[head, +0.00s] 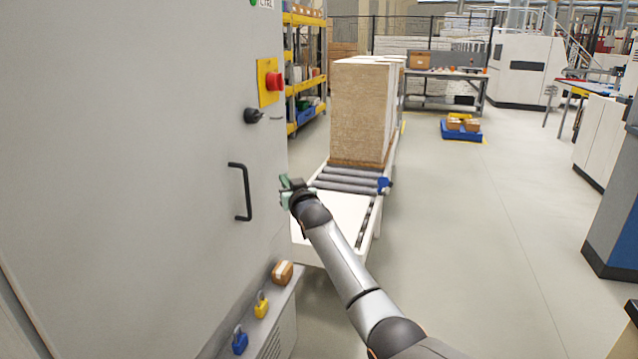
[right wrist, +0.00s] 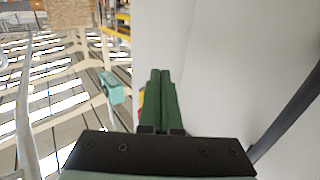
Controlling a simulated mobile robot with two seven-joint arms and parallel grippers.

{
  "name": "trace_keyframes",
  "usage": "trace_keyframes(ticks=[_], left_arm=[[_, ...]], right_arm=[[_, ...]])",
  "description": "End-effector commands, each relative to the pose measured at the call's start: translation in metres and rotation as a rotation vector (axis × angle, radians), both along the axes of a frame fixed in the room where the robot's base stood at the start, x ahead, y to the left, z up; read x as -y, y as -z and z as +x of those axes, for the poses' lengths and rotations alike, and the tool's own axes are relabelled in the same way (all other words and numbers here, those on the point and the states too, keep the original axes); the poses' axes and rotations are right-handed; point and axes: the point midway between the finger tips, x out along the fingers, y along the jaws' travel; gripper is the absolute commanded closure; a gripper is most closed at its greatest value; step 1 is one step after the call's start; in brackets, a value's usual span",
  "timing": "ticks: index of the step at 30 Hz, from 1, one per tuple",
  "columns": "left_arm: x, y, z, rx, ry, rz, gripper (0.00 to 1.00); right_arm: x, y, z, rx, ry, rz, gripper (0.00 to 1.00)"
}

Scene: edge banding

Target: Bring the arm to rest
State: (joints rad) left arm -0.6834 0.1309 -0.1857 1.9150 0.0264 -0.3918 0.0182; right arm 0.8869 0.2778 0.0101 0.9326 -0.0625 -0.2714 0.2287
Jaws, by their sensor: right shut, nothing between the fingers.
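My right gripper (head: 286,190) is at the end of my outstretched right arm, beside the right edge of a grey cabinet (head: 130,150) and above the near end of a roller conveyor. In the right wrist view its two green fingers (right wrist: 160,100) are shut together with nothing between them. A plain pale surface fills much of that view beyond the fingers, with a dark bar (right wrist: 290,112) at the right. My left gripper is not in view.
The cabinet has a red button (head: 274,82), black knob (head: 254,115) and black handle (head: 242,192). A ledge below holds a yellow padlock (head: 262,304), blue padlock (head: 240,342) and small brown box (head: 283,272). Stacked boards (head: 358,110) stand on the conveyor (head: 345,182).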

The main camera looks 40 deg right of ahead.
Motion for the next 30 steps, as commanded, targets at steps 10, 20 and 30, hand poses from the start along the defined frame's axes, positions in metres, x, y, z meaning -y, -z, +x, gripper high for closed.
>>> trace_keyframes(ticks=[10,20,30], left_arm=[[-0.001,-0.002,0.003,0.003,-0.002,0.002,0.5],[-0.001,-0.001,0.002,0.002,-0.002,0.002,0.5],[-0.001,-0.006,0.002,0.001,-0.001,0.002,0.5]], right_arm=[[0.034,0.002,-0.045,-0.005,0.0,-0.004,1.0],[0.047,0.002,-0.063,-0.005,0.0,0.0,1.0],[0.006,0.074,-0.081,-0.111,-0.062,-0.029,1.0]])
